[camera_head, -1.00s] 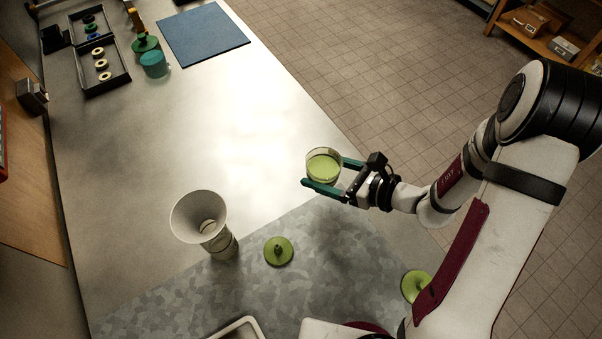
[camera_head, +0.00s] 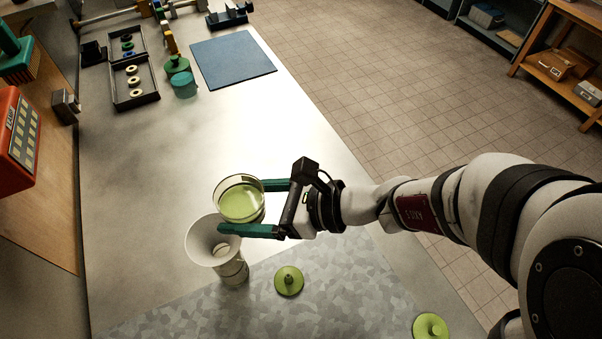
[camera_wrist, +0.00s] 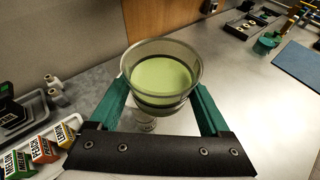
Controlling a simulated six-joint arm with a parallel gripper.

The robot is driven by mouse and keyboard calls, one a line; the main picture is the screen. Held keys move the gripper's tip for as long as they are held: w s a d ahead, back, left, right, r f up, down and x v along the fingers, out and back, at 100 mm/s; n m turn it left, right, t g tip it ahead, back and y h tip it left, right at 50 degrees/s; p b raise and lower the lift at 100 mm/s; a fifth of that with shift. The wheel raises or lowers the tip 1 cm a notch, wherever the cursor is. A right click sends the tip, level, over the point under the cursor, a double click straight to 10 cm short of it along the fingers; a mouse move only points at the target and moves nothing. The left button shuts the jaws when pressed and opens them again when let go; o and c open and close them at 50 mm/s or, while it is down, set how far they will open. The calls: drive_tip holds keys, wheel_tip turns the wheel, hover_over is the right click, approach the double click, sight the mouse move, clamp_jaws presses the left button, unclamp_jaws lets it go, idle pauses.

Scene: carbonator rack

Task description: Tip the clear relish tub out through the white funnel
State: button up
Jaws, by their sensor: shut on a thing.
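The clear relish tub (camera_head: 240,200) is a clear round cup with green relish inside. My gripper (camera_head: 240,208) is shut on the tub, with one teal finger on each side. In the head view the tub appears beside and slightly overlapping the rim of the white funnel (camera_head: 203,240), and it looks about upright. The funnel stands in a clear container (camera_head: 236,272). In the wrist view the tub (camera_wrist: 162,80) sits between the fingers with the relish level showing, and it hides most of what is below it.
A green lid (camera_head: 288,281) lies right of the funnel, and another green lid (camera_head: 431,327) lies near the front edge. A blue mat (camera_head: 232,60) and a black tray (camera_head: 134,85) are at the back. The middle of the table is clear.

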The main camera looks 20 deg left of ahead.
drive_tip(key=shift+s+a+r, duration=0.15)
drive_tip(key=shift+s+a, duration=0.05)
drive_tip(key=shift+s, duration=0.15)
drive_tip(key=h, duration=0.1)
drive_tip(key=f+n+t+h, duration=0.1)
drive_tip(key=f+h, duration=0.1)
drive_tip(key=h, duration=0.1)
drive_tip(key=shift+w+d+f+n+t, duration=0.2)
drive_tip(key=shift+d+n+t, duration=0.1)
drive_tip(key=shift+n, duration=0.1)
drive_tip(key=shift+w+d+r+t+h, duration=0.1)
drive_tip(key=shift+t+h, duration=0.2)
drive_tip(key=shift+h, duration=0.2)
drive_tip(key=shift+d, duration=0.1)
drive_tip(key=shift+r+n+t+h, duration=0.1)
drive_tip(key=shift+n+t+h, duration=0.2)
drive_tip(key=shift+h, duration=0.3)
drive_tip(key=shift+w+t+h, duration=0.1)
drive_tip(key=shift+t+h, duration=0.2)
drive_tip(key=shift+h, duration=0.1)
